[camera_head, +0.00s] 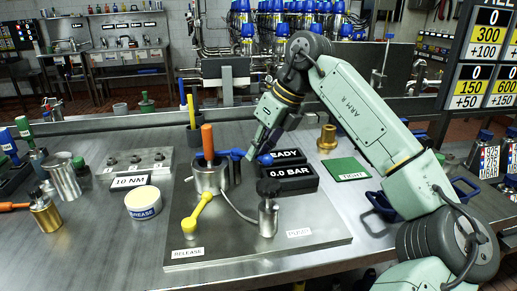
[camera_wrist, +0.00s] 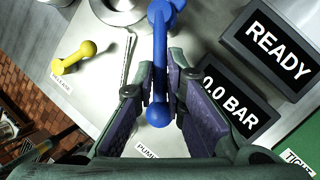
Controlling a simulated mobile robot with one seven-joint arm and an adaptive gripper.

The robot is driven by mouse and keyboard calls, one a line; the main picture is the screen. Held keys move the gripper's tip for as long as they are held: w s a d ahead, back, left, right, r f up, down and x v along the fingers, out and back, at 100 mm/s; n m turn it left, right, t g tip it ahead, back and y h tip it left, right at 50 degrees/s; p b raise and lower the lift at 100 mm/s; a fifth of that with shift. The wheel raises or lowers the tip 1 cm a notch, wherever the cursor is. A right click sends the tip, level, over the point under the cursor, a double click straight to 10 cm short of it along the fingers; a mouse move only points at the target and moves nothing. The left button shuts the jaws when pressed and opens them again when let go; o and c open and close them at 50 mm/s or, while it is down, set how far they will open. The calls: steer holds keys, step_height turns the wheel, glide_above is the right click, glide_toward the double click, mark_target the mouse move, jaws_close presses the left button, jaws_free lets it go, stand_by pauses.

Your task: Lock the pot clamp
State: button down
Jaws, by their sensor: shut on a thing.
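A metal pot (camera_head: 210,180) stands on a steel plate (camera_head: 300,252) in the head view, with an upright orange handle (camera_head: 207,141) on top. A blue clamp lever (camera_head: 230,153) runs right from the pot's top and ends in a ball; it also shows in the wrist view (camera_wrist: 159,50). My gripper (camera_wrist: 159,88) is shut on the blue lever, with one finger on each side, near its ball end (camera_wrist: 159,111). In the head view my gripper (camera_head: 256,148) comes down from the upper right. The fingers hide part of the lever.
A yellow release lever (camera_head: 197,213) and a pump (camera_head: 268,214) with a dark knob sit on the plate. Displays reading READY (camera_head: 287,157) and 0.0 BAR (camera_head: 287,173) stand close to my gripper. A green TIGHT mat (camera_head: 346,169) lies right. A grease tub (camera_head: 143,202) stands left.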

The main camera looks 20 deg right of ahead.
steer(key=shift+r, duration=0.1)
stand_by(0.4)
steer(key=c, duration=1.7)
jaws_free()
steer(key=shift+o, duration=0.2)
steer(key=v, duration=1.2)
